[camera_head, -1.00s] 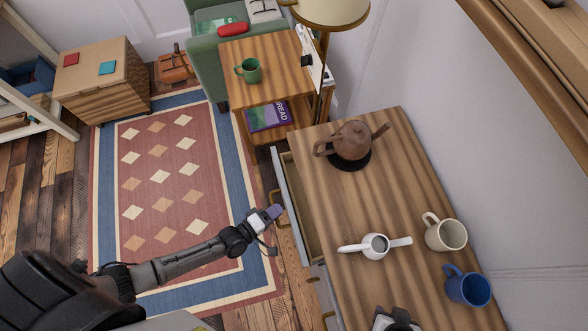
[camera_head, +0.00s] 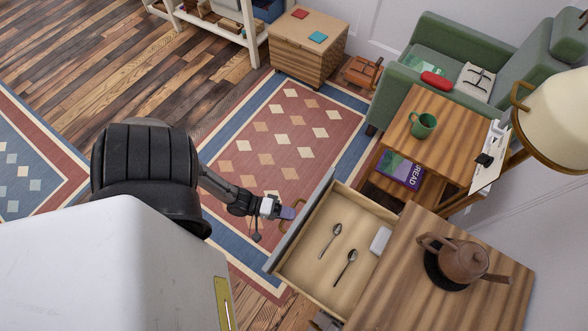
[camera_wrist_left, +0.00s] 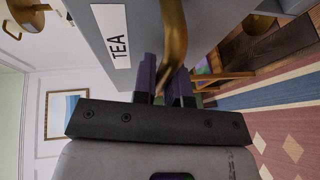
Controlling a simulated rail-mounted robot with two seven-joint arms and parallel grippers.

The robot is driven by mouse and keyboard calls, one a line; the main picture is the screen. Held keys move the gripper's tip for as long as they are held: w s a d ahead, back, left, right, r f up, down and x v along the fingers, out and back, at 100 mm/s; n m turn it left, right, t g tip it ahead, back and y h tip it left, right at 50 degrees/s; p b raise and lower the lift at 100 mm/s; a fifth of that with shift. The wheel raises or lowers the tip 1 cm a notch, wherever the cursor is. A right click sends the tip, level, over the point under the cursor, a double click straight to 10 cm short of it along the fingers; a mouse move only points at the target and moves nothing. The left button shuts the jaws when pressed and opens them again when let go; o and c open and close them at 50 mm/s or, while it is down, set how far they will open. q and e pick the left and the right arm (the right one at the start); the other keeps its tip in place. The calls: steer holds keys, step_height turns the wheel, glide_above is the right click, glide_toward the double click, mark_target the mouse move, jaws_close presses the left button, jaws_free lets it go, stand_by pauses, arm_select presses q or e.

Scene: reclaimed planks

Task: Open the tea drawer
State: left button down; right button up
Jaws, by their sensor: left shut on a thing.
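The tea drawer (camera_head: 312,255) is pulled well out of the wooden cabinet in the head view, so its pale inside shows. Its grey front carries a white label reading TEA (camera_wrist_left: 115,35) in the left wrist view. My left gripper (camera_head: 286,212) is at the outside of the drawer front. In the wrist view its purple fingers (camera_wrist_left: 165,80) are shut on the brass handle (camera_wrist_left: 174,35), which passes between them. My right gripper is not in view.
Two spoons (camera_head: 338,255) and a white item (camera_head: 381,240) lie in the drawer. A brown teapot (camera_head: 462,262) stands on the cabinet top (camera_head: 420,290). A side table (camera_head: 455,148) with a green mug (camera_head: 423,125) is beyond. The patterned rug (camera_head: 275,150) is clear.

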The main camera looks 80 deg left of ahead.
arm_select(q)
steer(key=shift+s+a, duration=0.1)
steer(key=shift+a, duration=0.1)
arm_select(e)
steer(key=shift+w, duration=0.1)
arm_select(q)
steer(key=c, duration=1.2)
jaws_free()
steer(key=shift+s, duration=0.1)
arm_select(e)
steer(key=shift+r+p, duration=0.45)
arm_select(q)
steer(key=shift+v, duration=6.85)
